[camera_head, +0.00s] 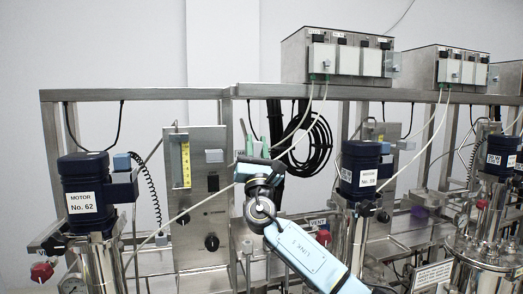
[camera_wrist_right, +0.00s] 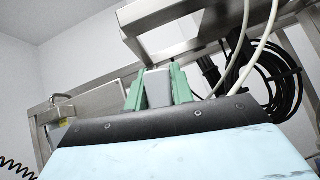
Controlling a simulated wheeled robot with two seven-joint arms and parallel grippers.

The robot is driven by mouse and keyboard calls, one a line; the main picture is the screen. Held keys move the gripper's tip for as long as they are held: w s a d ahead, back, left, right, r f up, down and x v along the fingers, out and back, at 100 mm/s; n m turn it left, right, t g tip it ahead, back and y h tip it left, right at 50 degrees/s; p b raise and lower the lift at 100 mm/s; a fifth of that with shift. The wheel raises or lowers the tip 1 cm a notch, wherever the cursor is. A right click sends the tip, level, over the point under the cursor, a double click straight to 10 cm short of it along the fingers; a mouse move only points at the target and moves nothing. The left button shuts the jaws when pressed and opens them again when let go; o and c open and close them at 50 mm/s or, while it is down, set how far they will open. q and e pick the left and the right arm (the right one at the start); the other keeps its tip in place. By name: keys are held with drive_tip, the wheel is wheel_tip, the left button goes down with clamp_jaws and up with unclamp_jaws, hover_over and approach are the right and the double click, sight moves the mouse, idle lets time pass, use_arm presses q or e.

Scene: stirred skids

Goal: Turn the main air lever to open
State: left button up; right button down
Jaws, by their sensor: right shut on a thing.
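My right gripper (camera_head: 254,136) reaches up from the lower right in the head view, in front of the frame beside the steel panel. In the right wrist view its two green fingers (camera_wrist_right: 158,88) are shut on a grey, block-shaped handle (camera_wrist_right: 157,88), which appears to be the main air lever. The handle's label and pivot are hidden, so its open or closed position cannot be told. In the head view the gripper and wrist largely hide the handle. My left gripper is not in view.
A steel panel (camera_head: 205,230) with a yellow gauge and black knobs stands left of the gripper. Blue motors (camera_head: 88,188) and (camera_head: 362,165) flank it. Coiled black cables (camera_head: 312,140) hang close to the right. A steel rail (camera_head: 140,94) runs above.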

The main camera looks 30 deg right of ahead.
drive_tip(key=shift+w+a+f+n+t+y, duration=0.1)
drive_tip(key=shift+a+n+t+y, duration=0.25)
drive_tip(key=shift+n+y, duration=0.5)
drive_tip(key=shift+n, duration=0.25)
drive_tip(key=c, duration=1.2)
unclamp_jaws()
drive_tip(key=b+v, duration=0.2)
drive_tip(key=v, duration=1.1)
drive_tip(key=shift+f, duration=0.2)
